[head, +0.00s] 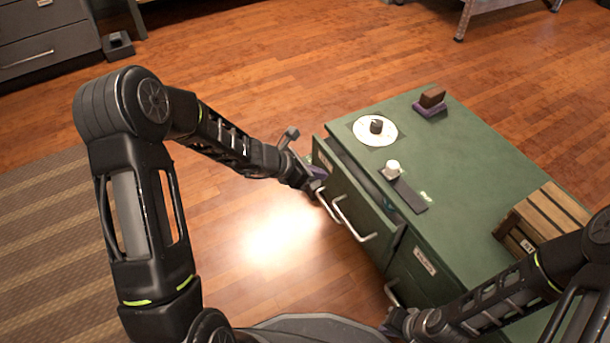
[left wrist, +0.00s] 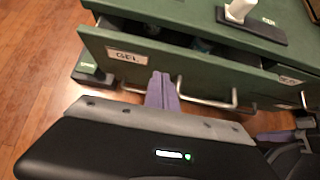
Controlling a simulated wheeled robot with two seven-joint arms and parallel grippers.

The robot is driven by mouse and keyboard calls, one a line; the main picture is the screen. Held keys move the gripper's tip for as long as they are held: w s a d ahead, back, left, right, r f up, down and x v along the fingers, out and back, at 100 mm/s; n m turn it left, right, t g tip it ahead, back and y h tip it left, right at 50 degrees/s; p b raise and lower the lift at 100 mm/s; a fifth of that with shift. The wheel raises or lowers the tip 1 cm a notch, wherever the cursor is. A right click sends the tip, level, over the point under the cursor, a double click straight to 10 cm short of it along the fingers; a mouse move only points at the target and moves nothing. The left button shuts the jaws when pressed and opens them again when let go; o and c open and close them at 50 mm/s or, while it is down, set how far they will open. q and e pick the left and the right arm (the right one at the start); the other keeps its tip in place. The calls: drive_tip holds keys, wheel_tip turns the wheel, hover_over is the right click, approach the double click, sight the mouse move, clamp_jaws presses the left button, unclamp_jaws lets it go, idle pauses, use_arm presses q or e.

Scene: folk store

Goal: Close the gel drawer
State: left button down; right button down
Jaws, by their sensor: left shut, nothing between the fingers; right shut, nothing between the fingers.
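The gel drawer (head: 357,197) is part of a green cabinet (head: 455,165) and stands partly open, with a dark gap behind its front. In the left wrist view its front (left wrist: 180,68) bears a label reading GEL (left wrist: 127,57) and a metal bar handle (left wrist: 207,102). My left gripper (head: 318,174) is shut and empty, its purple fingers (left wrist: 162,90) at the drawer front beside the handle. I cannot tell whether they touch it. My right gripper (head: 390,326) is shut near the cabinet's lower front, partly hidden by its own arm.
On the cabinet top stand a white disc with a dark knob (head: 376,130), a white-topped item on a dark strip (head: 408,194), a brown block on a purple base (head: 431,101) and a wooden crate (head: 540,218). Wooden floor (head: 250,90) is clear left of the cabinet.

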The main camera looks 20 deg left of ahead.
sight(339, 170)
use_arm(q)
drive_tip(key=shift+w+d+r, duration=0.2)
drive_tip(key=shift+w+d, duration=1)
drive_tip(key=shift+w, duration=0.2)
